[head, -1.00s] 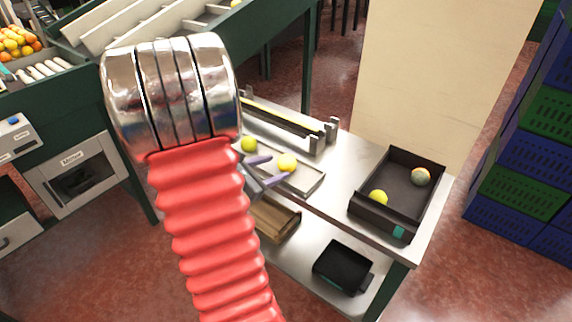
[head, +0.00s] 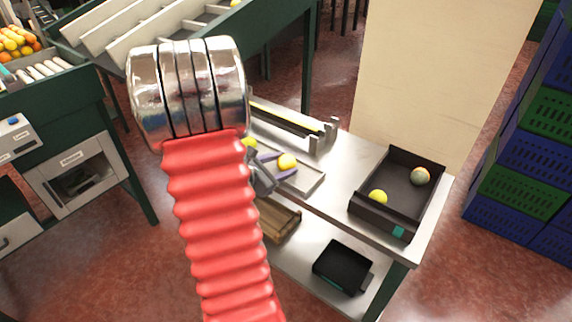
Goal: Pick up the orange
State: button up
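A yellow-orange fruit (head: 288,161) lies on a shallow metal tray (head: 311,184) on the steel table; it looks like the orange nearest my gripper. My gripper (head: 281,164) has purple-grey fingers, spread apart, with tips reaching to the fruit's left side. I cannot tell whether they touch it. A yellow-green fruit (head: 250,142) is behind, partly hidden by my arm. The black bin (head: 374,216) on the right of the table holds a yellow fruit (head: 378,197) and a mottled greenish-orange one (head: 420,176).
A raised metal rail (head: 290,122) runs along the table's back. A brown box (head: 278,220) and a smaller black bin (head: 342,267) are on the lower shelf. Blue and green crates (head: 530,150) are stacked at the right. The table between tray and black bin is clear.

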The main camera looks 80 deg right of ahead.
aim_at(282, 162)
jog(key=c, duration=0.6)
jog(key=shift+r, duration=0.1)
jog(key=shift+c, duration=0.2)
jog(key=shift+r, duration=4.95)
